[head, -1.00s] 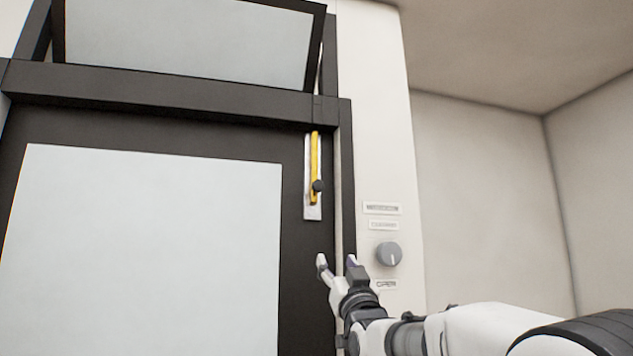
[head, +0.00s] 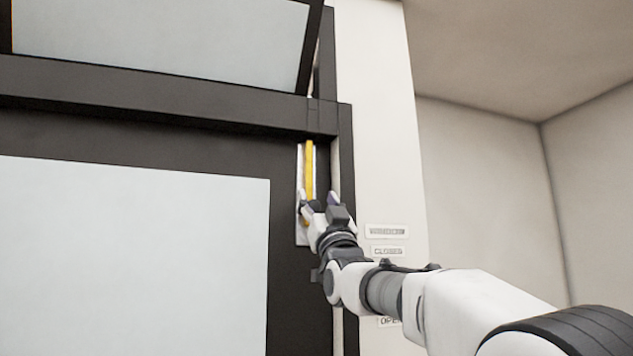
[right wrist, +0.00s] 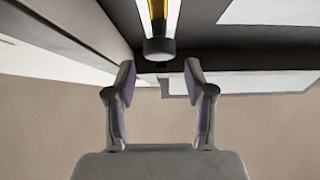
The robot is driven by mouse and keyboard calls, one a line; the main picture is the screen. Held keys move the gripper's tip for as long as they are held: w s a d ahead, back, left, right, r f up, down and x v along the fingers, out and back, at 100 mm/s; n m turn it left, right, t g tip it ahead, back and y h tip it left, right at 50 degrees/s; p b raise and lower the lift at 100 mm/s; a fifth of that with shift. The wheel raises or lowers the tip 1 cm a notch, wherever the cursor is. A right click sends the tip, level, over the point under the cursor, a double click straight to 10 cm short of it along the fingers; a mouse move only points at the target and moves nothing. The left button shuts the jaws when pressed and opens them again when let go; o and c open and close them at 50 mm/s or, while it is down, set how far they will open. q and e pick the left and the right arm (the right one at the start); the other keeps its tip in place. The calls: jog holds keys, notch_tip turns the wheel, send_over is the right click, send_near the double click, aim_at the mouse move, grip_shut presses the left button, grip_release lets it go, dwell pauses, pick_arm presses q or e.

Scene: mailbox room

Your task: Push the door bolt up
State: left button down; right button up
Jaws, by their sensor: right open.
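The door bolt (head: 309,168) is a yellow rod on a pale upright plate, on the dark door's right edge below the crossbar. Its dark round knob (head: 315,206) is partly covered by my right gripper (head: 318,202). The fingers are open, one on each side of the knob in the head view. In the right wrist view, the knob (right wrist: 159,49) lies just past the fingertips, centred between them, and the fingers (right wrist: 160,80) hold nothing. Whether they touch the bolt is unclear. My left gripper is out of view.
The door has a large pale panel (head: 130,255). A tilted window panel (head: 170,35) stands above the crossbar (head: 160,105). A white wall strip with labels (head: 387,232) is to the right of the frame. My right arm crosses in front of it. Free room lies right.

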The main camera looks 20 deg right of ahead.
aim_at(315, 209)
jog(key=w, duration=0.3)
jog(key=shift+w+a+f, duration=0.15)
jog(key=shift+w+f, duration=0.05)
jog(key=shift+w, duration=0.15)
jog(key=shift+w+f, duration=0.2)
jog(key=shift+w, duration=0.15)
jog(key=shift+s, duration=0.15)
jog(key=shift+s+r, duration=0.25)
jog(key=shift+s, duration=0.2)
jog(key=c, duration=0.5)
jog(key=shift+s+r, duration=0.15)
jog(key=shift+s, duration=0.2)
grip_shut()
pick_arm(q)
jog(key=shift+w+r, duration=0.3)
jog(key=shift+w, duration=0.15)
pick_arm(e)
jog(key=shift+w, duration=0.1)
notch_tip(315, 209, up, 4)
jog(key=shift+r, duration=0.1)
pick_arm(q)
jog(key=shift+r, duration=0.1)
pick_arm(e)
jog(key=shift+s+r, duration=0.2)
jog(key=shift+r, duration=0.25)
